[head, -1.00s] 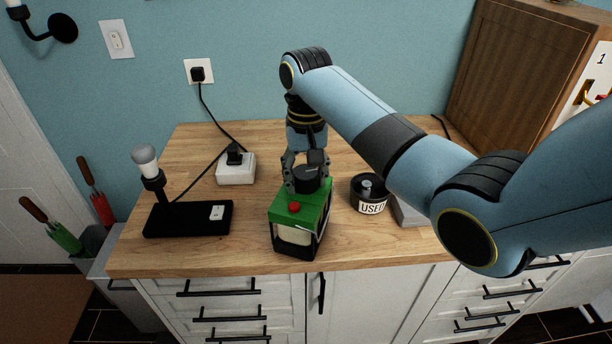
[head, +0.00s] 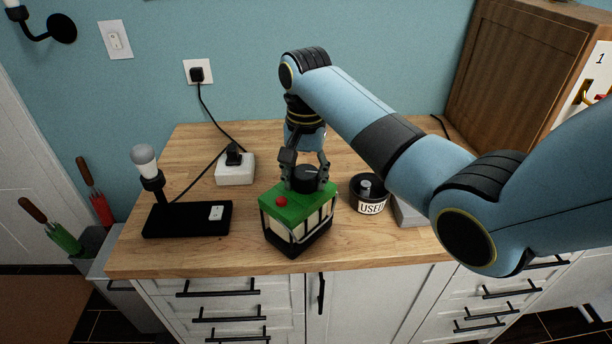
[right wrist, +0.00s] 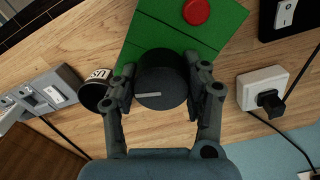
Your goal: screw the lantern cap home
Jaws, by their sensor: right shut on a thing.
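The lantern (head: 298,222) stands upright on the wooden counter, with a green top, pale panels and a red button (head: 281,201). Its black round cap (head: 306,173) sits at the back of the green top. My right gripper (head: 307,180) reaches down from above and is shut on the cap, one finger on each side. In the right wrist view the cap (right wrist: 161,79) is between the two fingers, with a pale mark on its face. The cap's thread is hidden, so I cannot tell how deep it sits. My left gripper is not in view.
A black cup labelled "USED" (head: 369,194) stands close to the lantern's right, with a grey box (head: 409,210) beyond it. A black lamp base with a bulb (head: 187,218) and a white socket block (head: 236,168) stand left. Counter between lamp and lantern is clear.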

